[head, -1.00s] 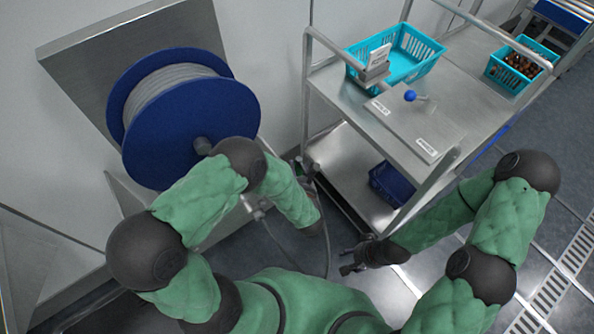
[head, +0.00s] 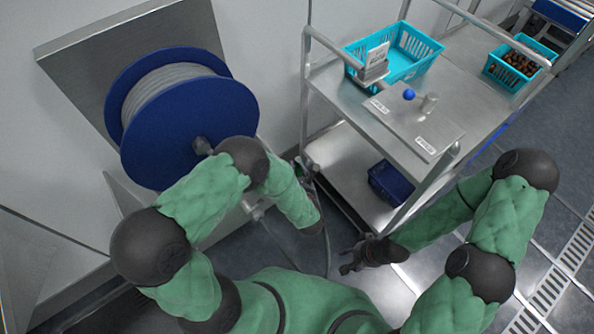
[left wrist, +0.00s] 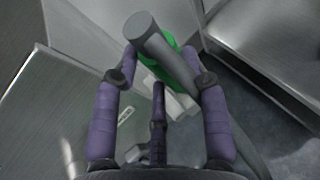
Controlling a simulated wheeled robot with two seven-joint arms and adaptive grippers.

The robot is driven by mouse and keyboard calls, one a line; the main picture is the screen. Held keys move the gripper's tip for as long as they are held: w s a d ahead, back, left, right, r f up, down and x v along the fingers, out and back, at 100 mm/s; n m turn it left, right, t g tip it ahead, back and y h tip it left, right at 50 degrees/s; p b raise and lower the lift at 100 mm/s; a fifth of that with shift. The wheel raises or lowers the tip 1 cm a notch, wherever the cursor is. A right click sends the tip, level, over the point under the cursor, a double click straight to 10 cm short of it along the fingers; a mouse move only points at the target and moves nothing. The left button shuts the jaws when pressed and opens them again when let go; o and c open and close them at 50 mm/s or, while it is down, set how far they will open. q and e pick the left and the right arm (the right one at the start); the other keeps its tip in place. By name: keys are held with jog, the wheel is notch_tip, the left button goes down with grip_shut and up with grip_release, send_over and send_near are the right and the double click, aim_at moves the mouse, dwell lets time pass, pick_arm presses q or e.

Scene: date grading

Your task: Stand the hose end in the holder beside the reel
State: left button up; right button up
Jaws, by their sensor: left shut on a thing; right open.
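The blue reel (head: 190,135) wound with pale grey hose stands at the left in the head view. My left gripper (head: 306,172) is to the right of the reel, close to the cart and small in that view. In the left wrist view my left gripper (left wrist: 160,68) is shut on the dark grey hose end (left wrist: 145,28), which lies tilted across its fingers. A green part (left wrist: 170,42) shows just behind the hose end; I cannot tell what it belongs to. I cannot make out the holder for sure. My right gripper (head: 352,262) is open and empty, low in the middle.
A steel cart (head: 335,95) stands right of the reel. A floor drain (head: 560,270) runs at the right.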

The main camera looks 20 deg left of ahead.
pick_arm(q)
jog(key=shift+f, duration=0.2)
jog(key=shift+f, duration=0.3)
jog(key=shift+f, duration=0.95)
jog(key=shift+f, duration=0.35)
jog(key=shift+f, duration=0.4)
jog(key=o, duration=1.4)
jog(key=shift+c, duration=0.2)
jog(key=shift+f, duration=0.1)
jog(key=shift+s, duration=0.1)
